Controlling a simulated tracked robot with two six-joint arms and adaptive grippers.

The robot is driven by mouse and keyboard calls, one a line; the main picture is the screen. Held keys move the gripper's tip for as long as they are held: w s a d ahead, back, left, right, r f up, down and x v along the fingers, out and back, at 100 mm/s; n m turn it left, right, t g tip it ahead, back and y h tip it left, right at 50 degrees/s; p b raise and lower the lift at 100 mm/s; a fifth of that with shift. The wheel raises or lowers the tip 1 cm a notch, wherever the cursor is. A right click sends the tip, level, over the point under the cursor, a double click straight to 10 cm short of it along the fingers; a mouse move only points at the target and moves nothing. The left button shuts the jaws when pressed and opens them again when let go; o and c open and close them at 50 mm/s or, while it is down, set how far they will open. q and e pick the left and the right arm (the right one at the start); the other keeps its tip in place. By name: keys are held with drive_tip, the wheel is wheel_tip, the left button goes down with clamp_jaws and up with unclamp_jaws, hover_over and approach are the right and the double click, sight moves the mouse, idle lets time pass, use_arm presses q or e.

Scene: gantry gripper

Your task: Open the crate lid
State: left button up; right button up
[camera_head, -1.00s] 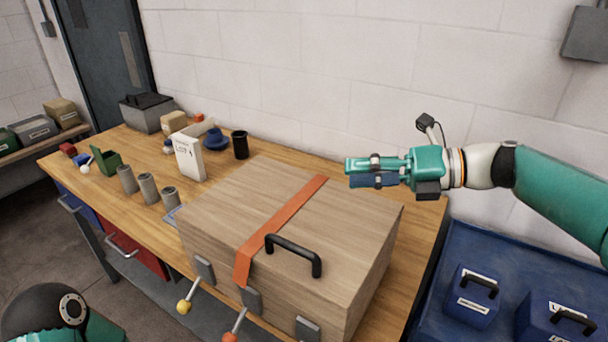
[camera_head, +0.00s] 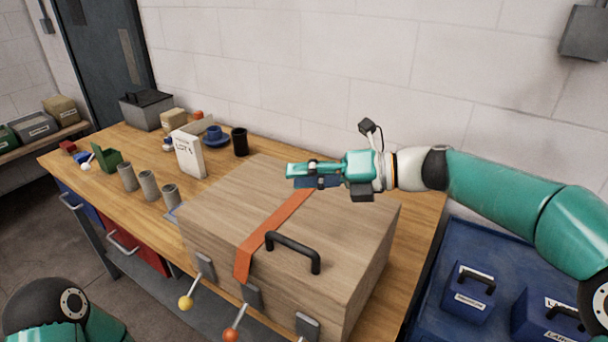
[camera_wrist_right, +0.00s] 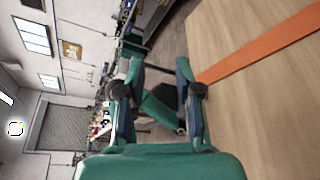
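The wooden crate (camera_head: 345,265) stands on the workbench with its lid (camera_head: 262,190) shut. An orange strap (camera_head: 272,233) runs across the lid, and a black handle (camera_head: 293,252) sits near its front edge. Latch levers with a yellow knob (camera_head: 186,303) and an orange knob (camera_head: 231,335) hang at the front. My right gripper (camera_head: 294,178) is above the back part of the lid, apart from it. In the right wrist view its fingers (camera_wrist_right: 160,70) are spread and empty, with the strap (camera_wrist_right: 262,45) to the right. My left gripper is out of view.
Blue boxes (camera_head: 468,294) sit on a blue surface at right. A wall (camera_head: 330,90) rises behind.

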clamp_jaws()
drive_tip(key=shift+c, duration=2.2)
unclamp_jaws()
drive_tip(key=o, duration=0.7)
drive_tip(key=shift+d, duration=0.1)
drive_tip(key=v, duration=1.1)
drive_tip(key=shift+s+d, duration=0.1)
drive_tip(key=shift+d, duration=0.25)
